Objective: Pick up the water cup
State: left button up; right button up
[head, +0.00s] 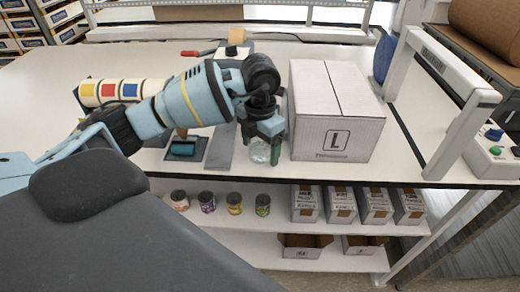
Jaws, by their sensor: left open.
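The water cup (261,152) is a small clear cup standing on the white table, just left of a large white box. My left gripper (263,150) points down over it, with its fingers on either side of the cup. The gripper is open, and I cannot tell whether a finger touches the cup. The upper part of the cup is partly hidden by the gripper. My right gripper is not in view.
The large white box (335,110) marked L stands close to the right of the gripper. A white frame (440,120) stands at the right. Cans and cartons fill the shelf below.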

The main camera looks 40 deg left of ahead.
pick_arm(q)
jog(key=shift+c, duration=0.2)
jog(key=c, duration=1.1)
jog(key=shift+r, duration=0.2)
jog(key=shift+r, duration=1.45)
jog(key=shift+s+d+r, duration=0.15)
jog(key=shift+s, duration=0.05)
jog(key=shift+s+d+r, duration=0.25)
jog(key=shift+s+d, duration=1.2)
jog(key=shift+s, duration=0.7)
jog(key=shift+s+d+r, duration=0.2)
jog(key=shift+s+d, duration=1.2)
jog(key=shift+s, duration=0.7)
jog(key=shift+s+d+r, duration=0.25)
jog(key=shift+s+d, duration=1.2)
jog(key=shift+s, duration=0.7)
